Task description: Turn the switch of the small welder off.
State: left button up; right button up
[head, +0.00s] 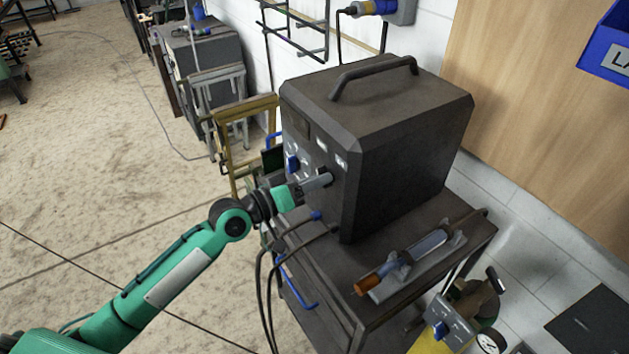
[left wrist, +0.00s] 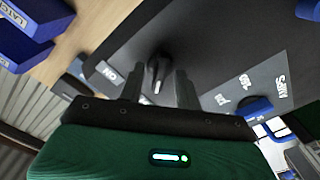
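The small welder (head: 405,130) is a dark box with a top handle, standing on a cart. Its front panel faces left in the head view. My left gripper (head: 316,182) is at this panel. In the left wrist view, the black switch (left wrist: 157,68) with a white mark shows between and just beyond the fingertips of my left gripper (left wrist: 158,76). The fingers are apart, one on each side of the switch; I cannot tell whether they touch it. An "ON" label (left wrist: 105,72) is left of the switch. My right gripper is not in view.
A blue knob (head: 292,163) sits on the same panel, left of my gripper. Cables hang from the panel's lower part. A torch-like tool with an orange end (head: 368,285) lies on the cart (head: 405,305). A wooden board (head: 535,100) is on the wall behind.

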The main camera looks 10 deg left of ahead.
pick_arm(q)
jog(key=b+v, duration=0.6)
jog(key=v, duration=0.8)
dwell(0.5)
